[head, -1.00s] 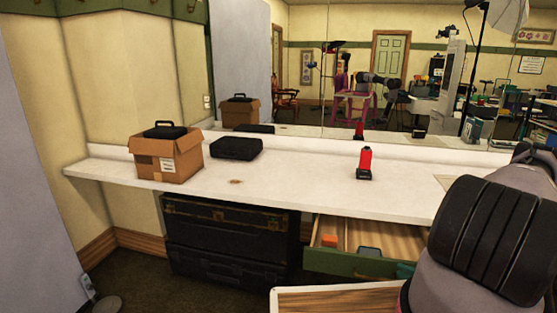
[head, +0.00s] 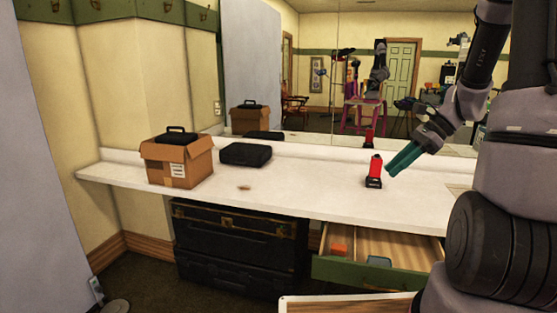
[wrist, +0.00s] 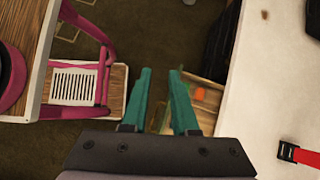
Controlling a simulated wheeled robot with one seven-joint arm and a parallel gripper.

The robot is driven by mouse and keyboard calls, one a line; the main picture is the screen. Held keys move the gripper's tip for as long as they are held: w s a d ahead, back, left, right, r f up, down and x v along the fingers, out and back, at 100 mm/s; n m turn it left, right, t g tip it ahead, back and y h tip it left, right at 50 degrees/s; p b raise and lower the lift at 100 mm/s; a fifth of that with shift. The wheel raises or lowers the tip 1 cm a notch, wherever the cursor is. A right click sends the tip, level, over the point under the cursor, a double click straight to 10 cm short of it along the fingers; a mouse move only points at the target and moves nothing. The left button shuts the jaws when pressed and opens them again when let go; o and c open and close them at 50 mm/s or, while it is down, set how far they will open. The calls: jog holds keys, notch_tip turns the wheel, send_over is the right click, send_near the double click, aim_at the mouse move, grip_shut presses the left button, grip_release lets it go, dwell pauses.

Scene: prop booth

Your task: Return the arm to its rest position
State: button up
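My gripper (head: 392,170) has teal fingers and hangs in the air at the right of the head view, pointing down and left. In the picture it is just right of the red device on the counter. In the wrist view my gripper (wrist: 160,72) shows a clear gap between its two fingers, with nothing held in it. My arm rises along the right edge of the head view and bends down at the wrist.
The white counter (head: 300,197) carries a red device (head: 376,171), a black case (head: 245,154) and a cardboard box (head: 178,166). Below, a green-fronted drawer (head: 365,275) stands open, holding an orange block (head: 339,250). A pink-framed stand (wrist: 98,40) shows in the wrist view.

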jog(key=s+a+r+n+t+h, duration=0.3)
jog(key=s+r+n, duration=0.3)
jog(key=r, duration=0.3)
jog(key=s+a+r+n+t+h, duration=0.3)
jog(key=s+r+n, duration=0.4)
jog(key=r+n, duration=0.1)
jog(key=shift+r+t, duration=0.3)
jog(key=shift+r, duration=0.2)
